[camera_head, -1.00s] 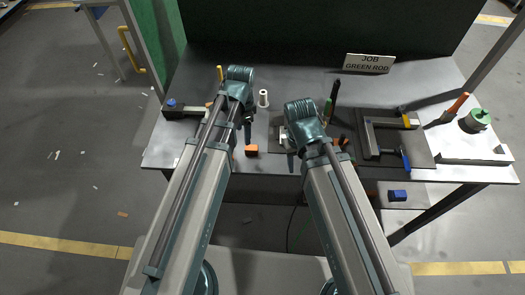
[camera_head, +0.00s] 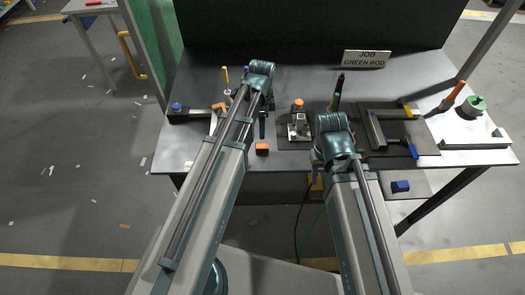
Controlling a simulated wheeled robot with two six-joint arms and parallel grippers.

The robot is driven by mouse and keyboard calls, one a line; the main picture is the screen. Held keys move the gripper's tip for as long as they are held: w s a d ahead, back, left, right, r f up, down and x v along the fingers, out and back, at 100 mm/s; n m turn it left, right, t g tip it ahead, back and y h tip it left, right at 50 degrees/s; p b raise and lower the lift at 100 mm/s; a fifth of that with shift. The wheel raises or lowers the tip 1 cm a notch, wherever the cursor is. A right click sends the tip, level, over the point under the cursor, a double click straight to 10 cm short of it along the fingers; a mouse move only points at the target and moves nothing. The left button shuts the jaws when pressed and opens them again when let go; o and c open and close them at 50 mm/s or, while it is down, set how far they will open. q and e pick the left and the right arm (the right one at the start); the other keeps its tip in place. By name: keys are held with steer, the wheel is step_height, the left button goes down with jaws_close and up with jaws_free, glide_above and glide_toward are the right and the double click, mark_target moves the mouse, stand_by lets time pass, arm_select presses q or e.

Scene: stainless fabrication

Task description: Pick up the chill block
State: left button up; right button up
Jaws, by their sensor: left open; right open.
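A small orange block (camera_head: 262,149) lies near the table's front edge; a blue block (camera_head: 400,186) lies on a lower surface at the front right. I cannot tell for certain which is the chill block. My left gripper (camera_head: 255,124) is over the table just behind the orange block, open, with its fingers partly hidden by my arm. My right gripper (camera_head: 317,160) is open near the front edge, right of the orange block and left of the blue one. Its fingers are mostly hidden behind my wrist. I see nothing held in either gripper.
A metal fixture with an orange top (camera_head: 298,122) stands between my grippers. A sign (camera_head: 365,59) stands at the back. The back middle of the table is clear.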

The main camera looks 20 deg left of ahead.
mark_target(262, 146)
arm_select(q)
step_height(262, 146, down, 7)
steer(key=b, duration=0.5)
steer(key=shift+r+b, duration=0.15)
steer(key=shift+b, duration=0.2)
step_height(262, 146, down, 5)
steer(key=b, duration=0.5)
steer(key=shift+s+d, duration=0.1)
steer(key=shift+s, duration=0.05)
steer(key=shift+c, duration=0.3)
jaws_close()
